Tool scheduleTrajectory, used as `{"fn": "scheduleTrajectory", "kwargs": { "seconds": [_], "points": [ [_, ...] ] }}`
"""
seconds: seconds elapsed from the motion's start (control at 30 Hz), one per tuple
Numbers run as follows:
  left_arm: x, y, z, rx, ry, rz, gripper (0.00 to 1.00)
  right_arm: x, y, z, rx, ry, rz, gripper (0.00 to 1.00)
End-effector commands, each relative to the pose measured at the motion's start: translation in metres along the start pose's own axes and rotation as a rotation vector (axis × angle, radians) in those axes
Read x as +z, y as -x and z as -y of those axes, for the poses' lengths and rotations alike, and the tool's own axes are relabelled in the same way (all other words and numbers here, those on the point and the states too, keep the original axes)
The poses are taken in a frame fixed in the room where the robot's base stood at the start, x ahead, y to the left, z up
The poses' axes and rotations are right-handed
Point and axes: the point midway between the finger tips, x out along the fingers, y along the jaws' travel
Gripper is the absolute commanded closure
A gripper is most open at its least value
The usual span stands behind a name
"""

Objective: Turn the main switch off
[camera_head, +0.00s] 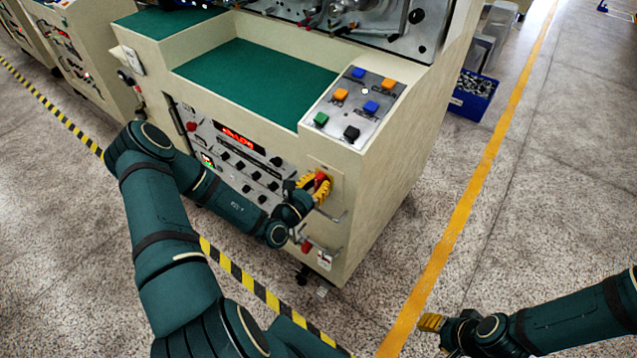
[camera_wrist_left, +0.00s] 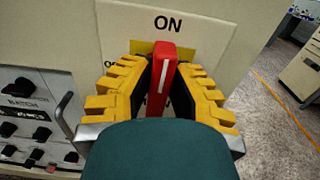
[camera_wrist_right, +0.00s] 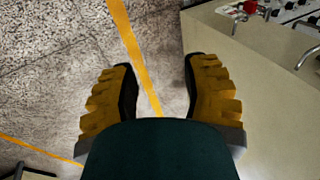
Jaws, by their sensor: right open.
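The main switch is a red handle (camera_wrist_left: 163,78) with a white line, on a yellow plate (camera_wrist_left: 203,50) on the machine's front. In the left wrist view the handle stands upright, below the word ON; a label at its left is mostly covered. My left gripper (camera_head: 318,185) is at the switch, its yellow fingers on both sides of the handle and closed in on it. The handle (camera_head: 321,178) also shows in the head view, partly covered by the fingers. My right gripper (camera_wrist_right: 162,75) is open and empty above the floor, right of the machine.
The knob panel (camera_head: 235,150) lies left of the switch, with metal bar handles (camera_head: 322,246) close by. A button panel (camera_head: 357,103) is on top. A blue crate (camera_head: 472,95) stands behind right. The floor right of the machine is clear, with a yellow line (camera_head: 462,215).

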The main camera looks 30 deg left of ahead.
Motion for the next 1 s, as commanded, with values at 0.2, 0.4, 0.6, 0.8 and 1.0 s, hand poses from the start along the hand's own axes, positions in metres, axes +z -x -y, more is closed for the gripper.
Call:
{"fn": "scheduleTrajectory", "kwargs": {
  "seconds": [0.2, 0.4, 0.6, 0.8, 1.0],
  "points": [
    [0.001, -0.001, 0.0, 0.0, 0.002, 0.001, 1.0, 0.0, 0.001, 0.0, 0.0, 0.0, 0.0, 0.53],
    [0.002, -0.001, 0.0, 0.0, 0.043, 0.001, 1.0, 0.0, 0.007, 0.003, 0.0, -0.001, 0.002, 0.53],
    [0.004, -0.001, -0.001, 0.0, 0.154, 0.0, 1.0, -0.005, 0.021, 0.008, 0.001, -0.004, -0.01, 0.53],
    [0.004, -0.001, -0.002, 0.0, 0.327, 0.001, 1.0, -0.013, 0.039, 0.015, 0.003, -0.009, -0.027, 0.53],
    [0.003, -0.001, -0.004, 0.0, 0.518, 0.001, 1.0, -0.021, 0.053, 0.02, 0.005, -0.014, -0.044, 0.53]
  ]
}}
